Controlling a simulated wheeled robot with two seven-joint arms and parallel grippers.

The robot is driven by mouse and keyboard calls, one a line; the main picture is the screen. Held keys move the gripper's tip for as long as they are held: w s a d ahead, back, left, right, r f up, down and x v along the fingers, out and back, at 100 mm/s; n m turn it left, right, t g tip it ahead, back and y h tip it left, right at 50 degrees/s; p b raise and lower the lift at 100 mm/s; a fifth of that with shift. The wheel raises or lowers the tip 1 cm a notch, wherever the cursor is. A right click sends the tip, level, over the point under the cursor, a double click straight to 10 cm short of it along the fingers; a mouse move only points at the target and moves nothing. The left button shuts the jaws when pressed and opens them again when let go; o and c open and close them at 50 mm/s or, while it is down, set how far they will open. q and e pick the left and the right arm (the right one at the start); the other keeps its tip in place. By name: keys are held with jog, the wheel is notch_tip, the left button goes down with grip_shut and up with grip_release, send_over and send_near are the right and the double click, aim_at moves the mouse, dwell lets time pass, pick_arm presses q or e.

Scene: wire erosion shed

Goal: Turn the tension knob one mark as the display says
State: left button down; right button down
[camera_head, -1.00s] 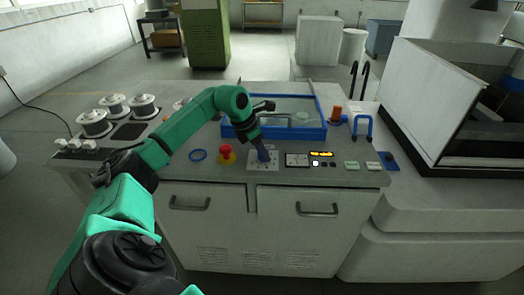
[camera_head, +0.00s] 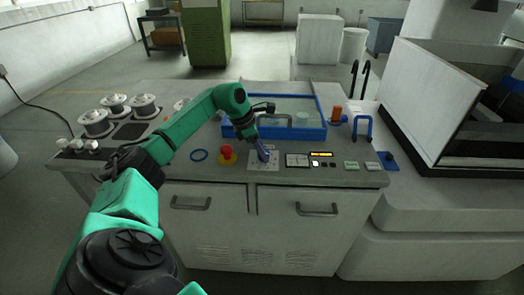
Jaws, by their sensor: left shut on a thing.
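The tension knob is mostly hidden under my left gripper (camera_head: 264,157), on a pale dial plate (camera_head: 257,166) at the front of the grey bench top. My left gripper points down at the plate and is shut on the knob. A small display (camera_head: 321,154) with a lit yellow line sits right of the plate; its text is too small to read. A pale gauge panel (camera_head: 297,160) lies between plate and display. My right gripper is not in view.
A blue-framed tray (camera_head: 318,131) lies behind. Several wire spools (camera_head: 145,106) stand at the left.

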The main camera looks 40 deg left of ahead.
pick_arm(q)
jog(key=shift+c, duration=1.8)
grip_release()
jog(key=shift+r, duration=0.15)
jog(key=shift+a+r, duration=0.1)
jog(key=shift+r, duration=0.1)
jog(key=v, duration=1.4)
jog(key=shift+s+b, duration=0.2)
jog(key=shift+b, duration=0.1)
